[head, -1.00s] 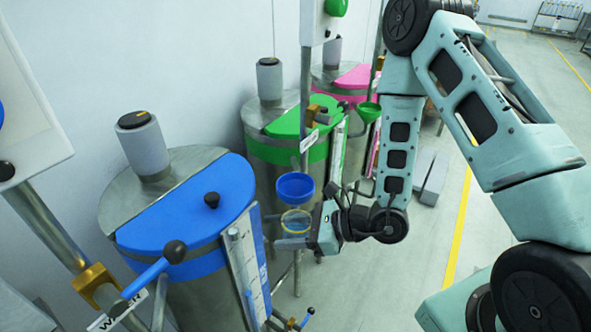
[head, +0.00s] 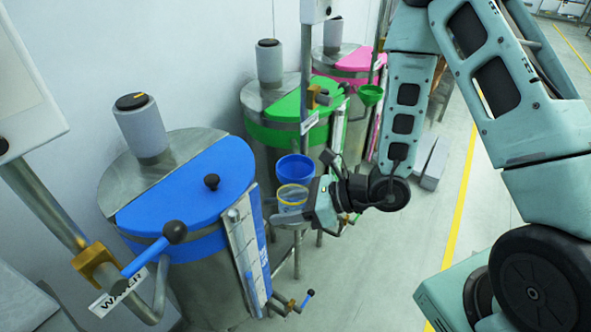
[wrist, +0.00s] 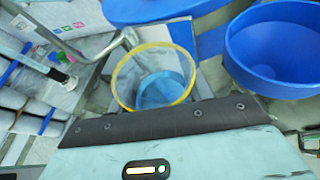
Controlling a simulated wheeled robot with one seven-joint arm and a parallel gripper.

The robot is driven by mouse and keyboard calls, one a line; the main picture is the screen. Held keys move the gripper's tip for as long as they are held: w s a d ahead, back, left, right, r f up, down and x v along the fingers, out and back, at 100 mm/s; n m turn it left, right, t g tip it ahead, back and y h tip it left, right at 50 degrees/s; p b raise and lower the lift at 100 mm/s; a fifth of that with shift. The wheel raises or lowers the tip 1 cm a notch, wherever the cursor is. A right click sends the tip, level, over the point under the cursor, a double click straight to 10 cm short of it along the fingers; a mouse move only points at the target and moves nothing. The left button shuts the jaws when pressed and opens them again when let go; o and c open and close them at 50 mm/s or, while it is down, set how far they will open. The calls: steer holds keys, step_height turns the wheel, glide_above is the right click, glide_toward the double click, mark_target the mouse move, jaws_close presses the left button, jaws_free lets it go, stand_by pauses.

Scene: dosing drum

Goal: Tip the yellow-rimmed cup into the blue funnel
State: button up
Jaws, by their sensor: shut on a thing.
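The clear cup with a yellow rim (head: 293,190) is held in my gripper (head: 291,216), close to the blue drum. It looks roughly upright in the head view. In the wrist view the cup (wrist: 155,72) stands between my fingers, and blue shows in its lower part. The blue funnel (head: 295,165) is just behind and above the cup in the head view. In the wrist view the funnel (wrist: 282,48) is to the right of the cup, with a gap between their rims. The far finger is partly hidden by the cup.
A steel drum with a blue lid (head: 190,190) stands at left, with a blue-handled lever (head: 150,258) in front. Drums with green (head: 300,120) and pink (head: 350,62) lids stand behind. A green funnel (head: 370,94) is there. Open floor lies to the right.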

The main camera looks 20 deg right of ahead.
steer(key=b, duration=0.2)
steer(key=shift+w+d+f+b, duration=0.15)
steer(key=shift+w+b, duration=0.1)
steer(key=shift+b, duration=0.15)
steer(key=shift+w+m+b, duration=0.1)
steer(key=shift+m+b, duration=0.2)
steer(key=shift+b, duration=0.35)
steer(key=b, duration=0.3)
steer(key=shift+g, duration=0.3)
step_height(320, 180, up, 7)
steer(key=w+d+m+g+y+p, duration=0.1)
steer(key=w+m+g+y+p, duration=0.1)
steer(key=p, duration=1.1)
steer(key=w+m+g, duration=0.1)
steer(key=m, duration=0.1)
steer(key=shift+d+f+m, duration=0.2)
steer(key=shift+m, duration=0.2)
steer(key=shift+r+m+p, duration=0.35)
steer(key=shift+m+p, duration=0.15)
steer(key=shift+p, duration=0.45)
